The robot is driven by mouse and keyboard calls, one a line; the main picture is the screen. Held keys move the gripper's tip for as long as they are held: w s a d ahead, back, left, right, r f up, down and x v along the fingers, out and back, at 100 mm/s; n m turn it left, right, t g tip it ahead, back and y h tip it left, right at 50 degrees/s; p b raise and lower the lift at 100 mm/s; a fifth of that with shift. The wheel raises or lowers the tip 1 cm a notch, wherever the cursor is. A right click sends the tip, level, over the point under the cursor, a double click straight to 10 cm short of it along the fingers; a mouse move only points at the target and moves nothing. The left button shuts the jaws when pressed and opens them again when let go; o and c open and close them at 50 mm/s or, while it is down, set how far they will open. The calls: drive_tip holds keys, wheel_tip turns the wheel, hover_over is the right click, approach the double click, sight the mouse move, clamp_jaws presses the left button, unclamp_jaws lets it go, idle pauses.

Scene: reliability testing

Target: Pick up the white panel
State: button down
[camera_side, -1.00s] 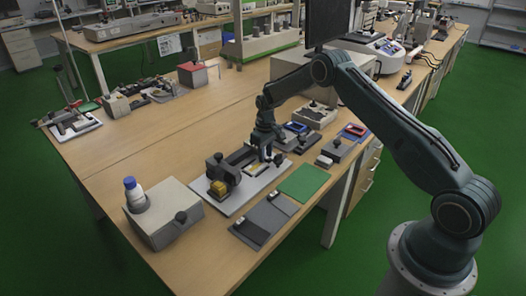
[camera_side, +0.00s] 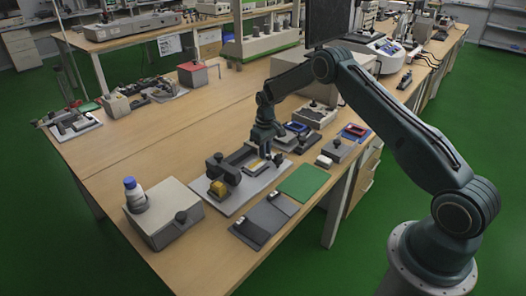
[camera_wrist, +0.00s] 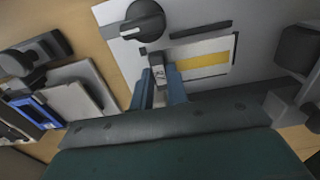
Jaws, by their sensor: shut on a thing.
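The white panel (camera_wrist: 222,46), a flat pale piece with a yellow stripe, lies over the light fixture plate in the wrist view. In the side view it is small, beside my fingertips (camera_side: 257,166). My gripper (camera_wrist: 160,88) is shut on the panel's near left end, where a small light part shows between the two blue-grey fingers. In the side view my gripper (camera_side: 268,155) points down, low over the fixture plate (camera_side: 232,202). I cannot tell whether the panel still touches the plate.
A black knob (camera_wrist: 143,21) stands on the plate close to the panel. A dark clamp with a yellow block (camera_side: 219,188) is at the plate's left. A green mat (camera_side: 303,182) and grey pads (camera_side: 262,220) lie in front. A grey box (camera_side: 165,213) with a bottle is further left.

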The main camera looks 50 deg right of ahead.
drive_tip(key=shift+r, duration=1.9)
